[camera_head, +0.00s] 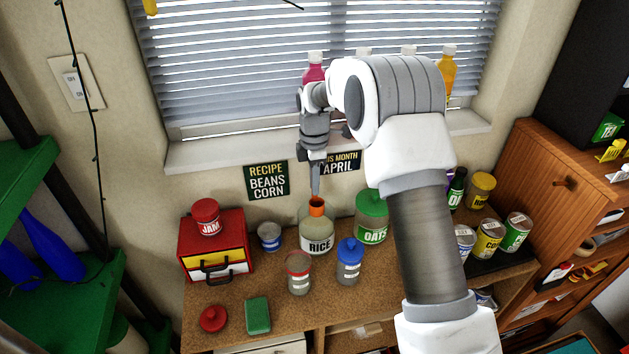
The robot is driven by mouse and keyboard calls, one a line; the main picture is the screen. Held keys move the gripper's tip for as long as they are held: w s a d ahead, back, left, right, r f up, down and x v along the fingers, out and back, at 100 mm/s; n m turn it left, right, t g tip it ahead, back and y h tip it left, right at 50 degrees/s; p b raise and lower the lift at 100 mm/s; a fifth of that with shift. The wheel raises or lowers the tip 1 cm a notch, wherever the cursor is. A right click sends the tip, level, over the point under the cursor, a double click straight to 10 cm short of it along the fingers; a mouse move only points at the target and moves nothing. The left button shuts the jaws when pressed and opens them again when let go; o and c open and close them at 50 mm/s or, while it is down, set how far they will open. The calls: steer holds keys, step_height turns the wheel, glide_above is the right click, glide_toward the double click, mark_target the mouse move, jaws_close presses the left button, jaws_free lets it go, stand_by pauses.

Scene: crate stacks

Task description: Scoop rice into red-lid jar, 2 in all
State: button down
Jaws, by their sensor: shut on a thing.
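My gripper (314,157) points down above the rice jar, shut on the grey handle of a scoop (316,203). The scoop's orange end is at the mouth of the rice jar (317,243); I cannot tell how far inside it is or whether it holds rice. The rice jar is wide, labelled RICE, with pale contents. A smaller clear jar with a red rim (299,274) stands in front of it, slightly left. Its contents are too small to make out. A loose red lid (213,318) lies on the counter at the front left.
A blue-lid jar (349,262) and a green-lid oats jar (371,217) stand to the right. A small can (269,237), a red drawer box (212,249) with a jam jar (206,217), and a green block (258,315) are to the left. My arm hides part of the counter's right.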

stand_by(0.4)
steer(key=shift+f+b, duration=3.1)
steer(key=shift+f, duration=1.95)
steer(key=shift+r, duration=0.15)
step_height(320, 180, up, 13)
steer(key=p, duration=0.8)
glide_above(314, 205)
steer(key=shift+w+d, duration=0.1)
steer(key=shift+w, duration=0.3)
